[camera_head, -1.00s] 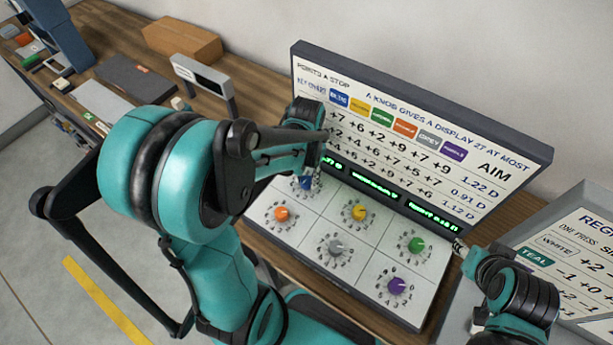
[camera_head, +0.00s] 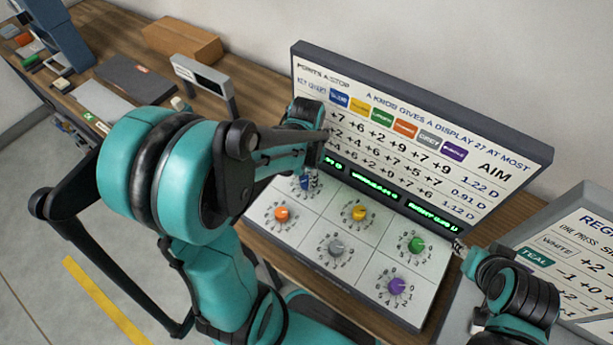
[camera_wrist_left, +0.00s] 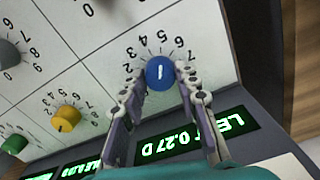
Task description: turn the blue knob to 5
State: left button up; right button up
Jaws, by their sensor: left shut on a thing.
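The blue knob (camera_wrist_left: 160,73) sits on the sloped white panel (camera_head: 290,240) of the console. In the left wrist view its white mark runs nearly upright, with the upper end toward the printed 5. My left gripper (camera_head: 312,181) is shut on this knob, one finger on each side. In the head view the knob (camera_head: 304,183) is partly hidden by the fingers. A green display (camera_wrist_left: 170,143) beside it reads LEFT 0.27 D. My right gripper (camera_head: 458,246) is by the panel's right edge, near the green knob; its jaw state is unclear.
Orange (camera_head: 281,214), yellow (camera_head: 359,213), grey (camera_head: 337,247), green (camera_head: 416,245) and purple (camera_head: 397,286) knobs share the panel. An upright board (camera_head: 420,130) with a table of numbers stands behind. Another sign (camera_head: 575,245) is at the right.

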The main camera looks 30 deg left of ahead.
aim_at(306, 180)
pick_arm(q)
jog(key=o, duration=1.2)
jog(key=shift+c, duration=0.2)
notch_tip(306, 180, up, 12)
jog(key=shift+f, duration=0.1)
